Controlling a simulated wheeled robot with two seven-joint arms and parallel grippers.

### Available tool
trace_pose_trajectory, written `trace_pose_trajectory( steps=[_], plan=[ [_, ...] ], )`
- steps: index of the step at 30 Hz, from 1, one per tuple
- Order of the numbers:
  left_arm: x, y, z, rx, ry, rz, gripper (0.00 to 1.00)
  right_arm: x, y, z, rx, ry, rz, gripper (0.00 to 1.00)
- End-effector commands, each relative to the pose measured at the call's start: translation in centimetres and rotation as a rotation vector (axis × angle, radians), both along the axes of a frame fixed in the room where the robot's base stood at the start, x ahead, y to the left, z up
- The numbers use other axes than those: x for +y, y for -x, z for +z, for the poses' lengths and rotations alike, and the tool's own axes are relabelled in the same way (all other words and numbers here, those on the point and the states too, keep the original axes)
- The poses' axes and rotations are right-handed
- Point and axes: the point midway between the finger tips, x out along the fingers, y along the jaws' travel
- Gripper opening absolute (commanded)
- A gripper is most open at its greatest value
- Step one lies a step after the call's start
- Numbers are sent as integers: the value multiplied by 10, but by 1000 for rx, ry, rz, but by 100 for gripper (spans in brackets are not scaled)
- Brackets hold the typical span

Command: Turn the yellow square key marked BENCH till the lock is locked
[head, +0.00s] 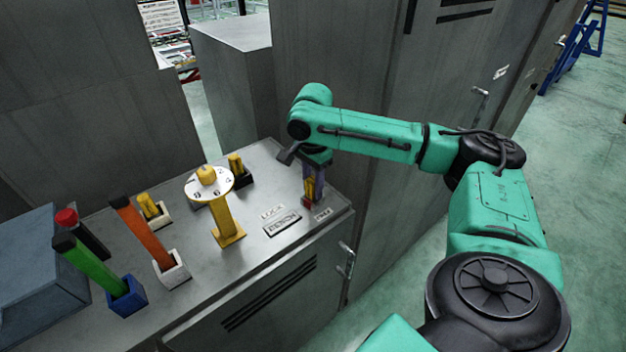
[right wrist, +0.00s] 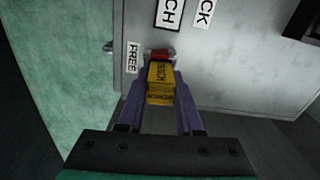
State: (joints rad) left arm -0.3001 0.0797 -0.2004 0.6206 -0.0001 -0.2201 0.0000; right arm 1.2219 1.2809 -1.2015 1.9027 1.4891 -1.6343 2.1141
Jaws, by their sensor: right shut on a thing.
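The yellow square key (right wrist: 160,82) has BENCH lettering on it and sits between the fingers of my right gripper (right wrist: 158,92). The gripper is shut on it. In the head view the key (head: 309,188) stands about upright at the right end of the metal bench top, between the purple fingers. A red piece (right wrist: 159,54) shows at the key's far end; I cannot tell whether it belongs to the key or the lock. Label plates LOCK (head: 272,212), BENCH (head: 283,225) and FREE (head: 322,214) lie beside it. The lock itself is mostly hidden. My left gripper is not in view.
A yellow stand with a white disc (head: 208,185) stands left of the plates. Yellow pieces in small holders, an orange bar (head: 142,232), a green bar (head: 92,266) and a red-topped black bar (head: 85,235) stand further left. Tall grey cabinets (head: 335,60) rise behind.

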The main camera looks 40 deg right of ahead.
Motion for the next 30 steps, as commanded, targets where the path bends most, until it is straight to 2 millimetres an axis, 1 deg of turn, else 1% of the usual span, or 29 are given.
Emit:
trace_pose_trajectory(
  steps=[5,24,27,30],
  plan=[
    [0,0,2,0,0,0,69,0,0,1,1,0,-5,0],
    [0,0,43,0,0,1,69,0,0,3,2,0,-245,0],
    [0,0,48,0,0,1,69,0,1,2,2,0,-277,0],
    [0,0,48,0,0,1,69,0,0,0,1,0,-292,0]
  ],
)
